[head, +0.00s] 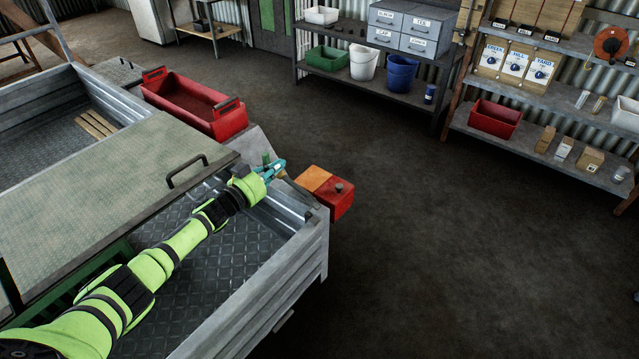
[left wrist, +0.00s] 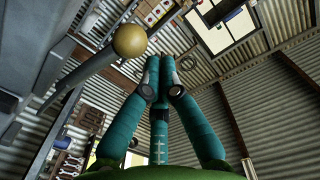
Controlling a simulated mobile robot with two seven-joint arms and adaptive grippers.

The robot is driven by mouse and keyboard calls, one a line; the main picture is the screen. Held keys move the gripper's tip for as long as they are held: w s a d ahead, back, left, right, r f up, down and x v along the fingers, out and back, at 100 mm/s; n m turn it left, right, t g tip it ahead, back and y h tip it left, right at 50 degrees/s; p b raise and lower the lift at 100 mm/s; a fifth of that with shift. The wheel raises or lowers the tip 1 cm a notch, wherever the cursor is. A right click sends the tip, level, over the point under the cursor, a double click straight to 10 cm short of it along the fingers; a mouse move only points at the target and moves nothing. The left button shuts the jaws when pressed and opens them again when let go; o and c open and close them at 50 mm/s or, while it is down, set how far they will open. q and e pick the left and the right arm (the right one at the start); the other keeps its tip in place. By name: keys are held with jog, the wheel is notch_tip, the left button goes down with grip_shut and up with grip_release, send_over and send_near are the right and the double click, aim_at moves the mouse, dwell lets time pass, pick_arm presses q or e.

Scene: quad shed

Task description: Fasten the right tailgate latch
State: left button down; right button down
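My left gripper (head: 277,167) is at the far corner of the grey metal trailer bed, beside the orange and red tail light (head: 328,190). A grey ribbed panel (head: 275,285), which looks like the tailgate, stands upright along the bed's near right edge. In the left wrist view, the teal fingers (left wrist: 166,62) are drawn together at their tips with nothing visible between them. A grey lever (left wrist: 85,72) with a tan ball knob (left wrist: 130,40), likely the latch handle, lies to their left, apart from them in the picture. In the head view I cannot make out the latch. My right gripper is out of view.
A plate with a black handle (head: 187,171) covers part of the bed. A red bin (head: 195,105) sits beyond it. Shelves with a blue bucket (head: 401,73) and a red crate (head: 494,119) line the back wall. The floor (head: 450,240) right of the trailer is clear.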

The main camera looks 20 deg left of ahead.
pick_arm(q)
jog(key=shift+a+f, duration=0.2)
jog(key=shift+f, duration=0.2)
jog(key=shift+b, duration=0.3)
jog(key=r+p, duration=0.3)
jog(key=w+d+r+p, duration=0.1)
jog(key=shift+r, duration=0.35)
jog(key=v, duration=1)
jog(key=shift+f, duration=0.45)
jog(key=shift+w, duration=0.1)
